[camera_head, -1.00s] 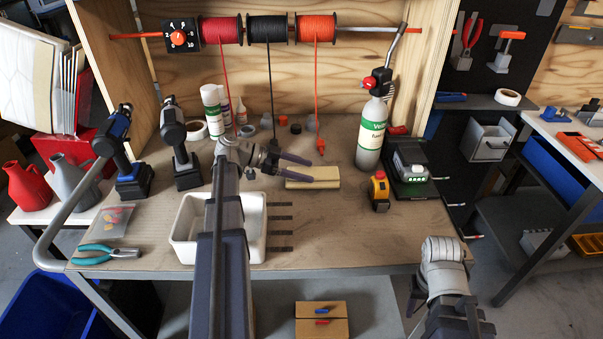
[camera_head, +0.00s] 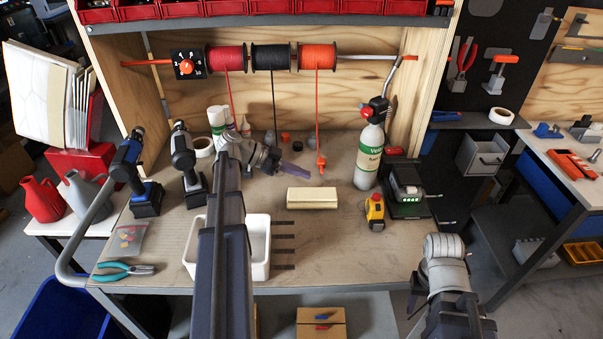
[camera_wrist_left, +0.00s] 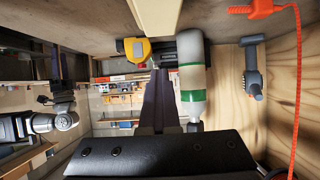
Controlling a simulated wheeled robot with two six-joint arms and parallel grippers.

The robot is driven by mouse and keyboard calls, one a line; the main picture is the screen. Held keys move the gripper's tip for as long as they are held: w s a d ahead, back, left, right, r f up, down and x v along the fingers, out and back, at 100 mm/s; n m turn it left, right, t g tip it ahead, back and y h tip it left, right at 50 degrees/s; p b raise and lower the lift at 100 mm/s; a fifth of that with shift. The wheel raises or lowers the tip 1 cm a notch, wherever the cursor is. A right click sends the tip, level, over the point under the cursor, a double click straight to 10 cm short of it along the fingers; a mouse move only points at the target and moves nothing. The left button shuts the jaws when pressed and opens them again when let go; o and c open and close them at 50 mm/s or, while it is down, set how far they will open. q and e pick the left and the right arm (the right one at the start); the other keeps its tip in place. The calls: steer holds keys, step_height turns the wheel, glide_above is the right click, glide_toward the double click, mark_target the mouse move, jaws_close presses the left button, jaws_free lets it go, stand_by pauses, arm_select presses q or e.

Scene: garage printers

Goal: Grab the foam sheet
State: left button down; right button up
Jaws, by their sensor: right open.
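The foam sheet seems to be the cream block (camera_head: 312,198) lying on the bench, right of the white bin. It also shows at the top of the left wrist view (camera_wrist_left: 155,14). My left gripper (camera_head: 298,170) is above the bench, behind and slightly left of the block, apart from it. Its dark fingers (camera_wrist_left: 159,90) look together and empty in the left wrist view. My right arm is folded at the lower right, in front of the bench; its gripper (camera_head: 415,297) is open, mostly hidden and away from the block.
A white bin (camera_head: 259,268) is partly behind my left arm. A yellow tool (camera_head: 375,210), a gas cylinder (camera_head: 369,157) and a dark charger (camera_head: 407,196) stand right of the block. Red cord hangs from a spool (camera_head: 318,57). Bench around the block's front is clear.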

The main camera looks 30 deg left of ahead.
arm_select(q)
steer(key=c, duration=1.6)
jaws_free()
steer(key=shift+c, duration=1.6)
jaws_free()
